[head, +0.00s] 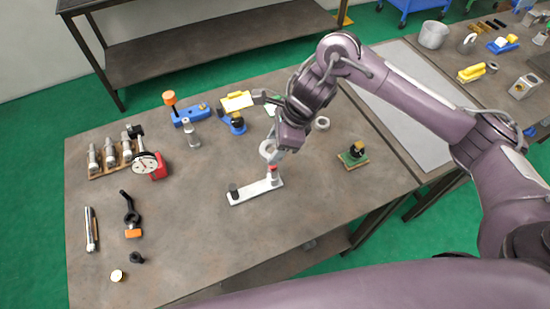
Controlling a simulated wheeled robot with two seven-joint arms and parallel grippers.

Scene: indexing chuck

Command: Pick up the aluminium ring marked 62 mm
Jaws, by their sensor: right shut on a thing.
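A pale metal ring (265,150) is in the jaws of my right gripper (277,151), tilted, near the right end of a light bar-shaped fixture (254,193). I cannot tell whether the ring is clear of the fixture. The fixture has a dark post at its left end and a red-topped part at its right end. A second pale ring (322,123) lies on the table to the right of my right gripper. Markings on both rings are too small to read. My left gripper is not in view.
The brown table (190,235) also carries a dial gauge (145,164), a blue holder with an orange-topped handle (189,114), a green block (353,154), and a clamp with an orange part (132,220). The table's front middle is clear.

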